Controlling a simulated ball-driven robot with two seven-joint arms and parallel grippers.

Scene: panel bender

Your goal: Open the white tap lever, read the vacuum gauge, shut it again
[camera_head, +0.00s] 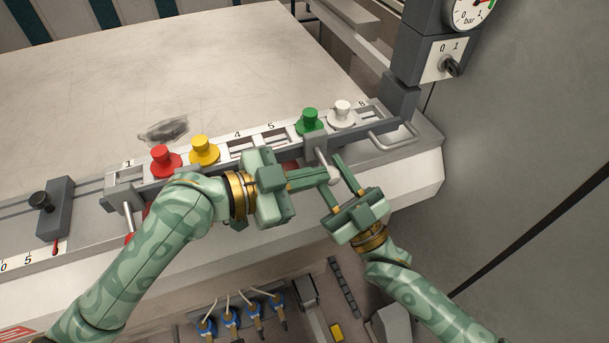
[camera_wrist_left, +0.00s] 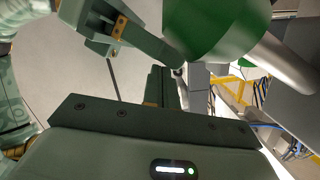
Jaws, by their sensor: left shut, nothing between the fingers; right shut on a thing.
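A pale lever (camera_head: 322,160) hangs from a grey bracket on the front rail, below the green and white knobs. My right gripper (camera_head: 336,180) has its fingers on either side of the lever's pale end and is shut on it. My left gripper (camera_head: 322,177) is shut and empty, its fingertips close beside that end; contact cannot be told. The left wrist view shows a big green ball (camera_wrist_left: 215,28) and a pale rod (camera_wrist_left: 278,58) close by. The gauge (camera_head: 470,10) is at the top right, partly cut off; its needle is too small to read.
Red (camera_head: 161,158), yellow (camera_head: 204,150), green (camera_head: 310,121) and white (camera_head: 341,112) knobs stand along the numbered rail. A grey bar handle (camera_head: 392,137) sticks out at right. A 0/1 switch (camera_head: 451,66) is under the gauge. The sheet table (camera_head: 200,75) behind is mostly clear.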

